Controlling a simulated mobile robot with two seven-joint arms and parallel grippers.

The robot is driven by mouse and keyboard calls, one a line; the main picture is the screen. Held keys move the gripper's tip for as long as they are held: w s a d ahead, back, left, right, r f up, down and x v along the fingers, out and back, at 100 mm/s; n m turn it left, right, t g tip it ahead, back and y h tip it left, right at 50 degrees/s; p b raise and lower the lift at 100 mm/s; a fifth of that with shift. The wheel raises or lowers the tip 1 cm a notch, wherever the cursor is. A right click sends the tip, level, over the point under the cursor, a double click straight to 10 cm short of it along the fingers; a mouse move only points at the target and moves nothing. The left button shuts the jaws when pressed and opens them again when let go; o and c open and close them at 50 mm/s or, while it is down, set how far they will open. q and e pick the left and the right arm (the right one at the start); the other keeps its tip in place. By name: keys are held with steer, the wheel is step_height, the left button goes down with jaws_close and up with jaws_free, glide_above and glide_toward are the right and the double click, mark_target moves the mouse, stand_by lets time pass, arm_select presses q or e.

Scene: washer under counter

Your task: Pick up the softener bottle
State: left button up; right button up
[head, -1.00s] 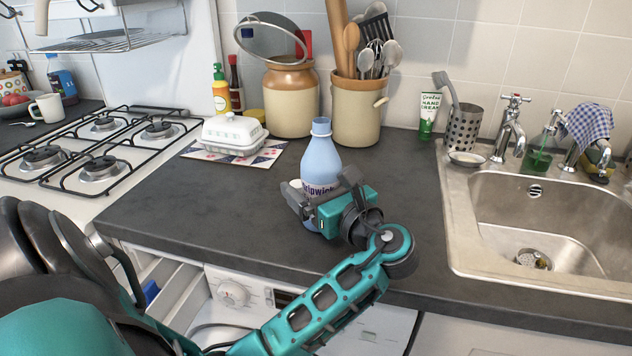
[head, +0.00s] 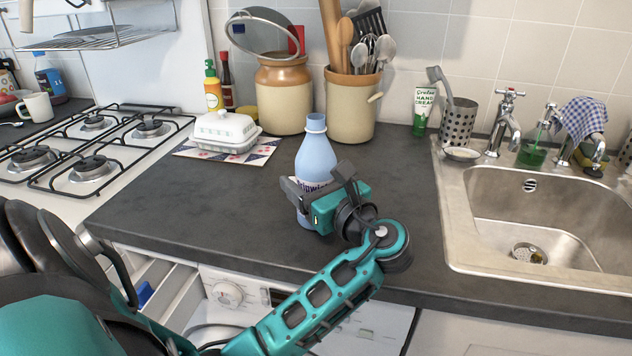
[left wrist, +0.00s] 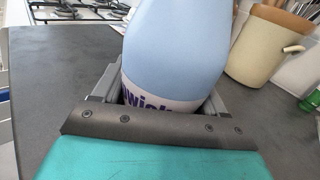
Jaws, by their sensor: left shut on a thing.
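The softener bottle (head: 315,156) is light blue with a white label and dark purple lettering. It is upright, over the dark counter near its front edge; whether its base touches the counter is hard to tell. My left gripper (head: 318,192) is shut around the label part of the bottle, reaching in from the front. In the left wrist view the bottle (left wrist: 178,45) sits between the two fingers (left wrist: 160,95), and its lower part is hidden behind the gripper body. My right gripper is not in view.
A butter dish (head: 226,129) on a patterned mat stands left of the bottle, with a stoneware jar (head: 284,97) and a utensil crock (head: 350,105) behind. The gas hob (head: 92,150) is at left, the sink (head: 530,215) at right. Counter around the bottle is clear.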

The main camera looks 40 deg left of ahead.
arm_select(q)
steer(key=c, duration=0.4)
steer(key=shift+c, duration=0.4)
steer(key=shift+r, duration=0.15)
